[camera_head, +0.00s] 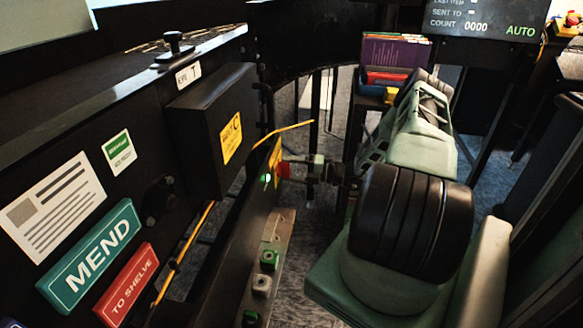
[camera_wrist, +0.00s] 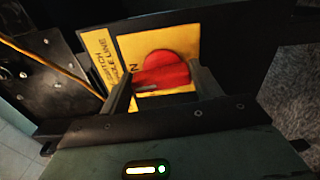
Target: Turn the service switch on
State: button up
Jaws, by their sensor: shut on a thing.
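The service switch is a red rotary knob (camera_wrist: 165,72) on a yellow plate (camera_wrist: 128,50) with black lettering, seen in the wrist view. Its handle lies roughly level across the picture, tilted slightly. My gripper (camera_wrist: 163,85) has one finger on each side of the red handle and is shut on it. The lettering is partly covered by the left finger; "ON" shows in part beside the knob. In the head view the yellow plate (camera_head: 275,160) is seen edge-on, with a green light (camera_head: 266,178) beside it, and my gripper (camera_head: 300,169) reaches it from the right.
A black box (camera_head: 210,125) with a yellow label juts from the dark panel at left. A yellow cable (camera_wrist: 45,65) runs near the plate. Several buttons (camera_head: 268,260) sit on a strip below. A screen (camera_head: 487,20) reads "0000" and "AUTO". A bin of folders (camera_head: 395,65) stands behind.

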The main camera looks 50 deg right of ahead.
jog(key=shift+m, duration=0.6)
jog(key=o, duration=1)
jog(key=shift+d, duration=0.1)
jog(key=b+v, duration=0.1)
jog(key=v, duration=1.6)
jog(key=shift+s, duration=0.2)
